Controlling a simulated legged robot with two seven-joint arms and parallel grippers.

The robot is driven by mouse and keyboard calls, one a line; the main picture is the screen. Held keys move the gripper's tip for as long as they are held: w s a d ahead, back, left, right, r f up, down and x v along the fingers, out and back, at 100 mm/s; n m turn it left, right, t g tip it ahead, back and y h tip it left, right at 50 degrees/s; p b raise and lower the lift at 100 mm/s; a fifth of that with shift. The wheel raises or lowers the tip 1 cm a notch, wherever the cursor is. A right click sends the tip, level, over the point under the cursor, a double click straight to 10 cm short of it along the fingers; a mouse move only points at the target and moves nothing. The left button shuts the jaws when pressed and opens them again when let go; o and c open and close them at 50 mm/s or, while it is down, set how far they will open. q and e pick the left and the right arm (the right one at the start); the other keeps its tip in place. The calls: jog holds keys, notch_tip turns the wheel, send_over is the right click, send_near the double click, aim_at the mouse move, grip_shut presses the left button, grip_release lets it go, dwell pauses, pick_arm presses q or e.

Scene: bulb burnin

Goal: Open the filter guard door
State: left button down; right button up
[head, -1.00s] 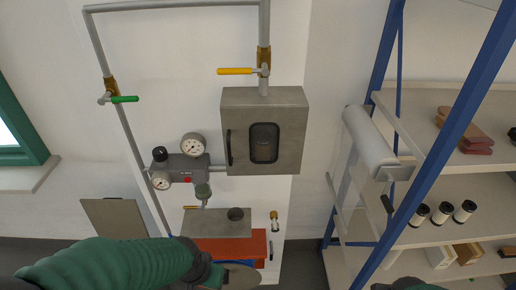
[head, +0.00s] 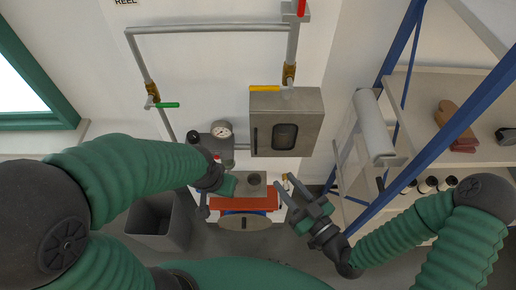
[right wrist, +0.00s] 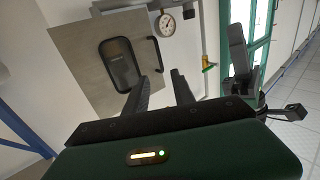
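The filter guard is a grey metal box (head: 310,105) on the wall, with a dark-framed window in its closed door (head: 287,137). A black bar handle (head: 256,138) runs along the door's left side. The box also shows in the right wrist view (right wrist: 82,62), with its handle (right wrist: 156,53) at the right. My right gripper (head: 284,181) is below the box, apart from it; its two fingers (right wrist: 160,84) are spread with nothing between them. My left gripper (head: 222,186) is lower left of the box, near the grey pipe fittings; its fingers are unclear.
A gauge (head: 221,130) is left of the box. Pipes with a yellow-handled valve (head: 265,88) and a green-handled valve (head: 167,105) run around it. A blue-framed shelf (head: 396,60) with a white roll (head: 372,122) stands right. A red bench (head: 245,203) and grey bin (head: 160,222) stand below.

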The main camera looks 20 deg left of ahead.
aim_at(256, 148)
jog(key=b+x, duration=0.8)
jog(key=x, duration=0.6)
jog(key=shift+f+b, duration=0.1)
jog(key=shift+b, duration=0.25)
jog(key=shift+w+d+f, duration=0.15)
jog(key=shift+w+d, duration=0.15)
jog(key=shift+d, duration=0.15)
jog(key=shift+s+a, duration=0.2)
jog(key=shift+a, duration=0.05)
jog(key=c, duration=0.4)
jog(key=shift+a, duration=0.35)
grip_shut()
jog(key=shift+d, duration=0.2)
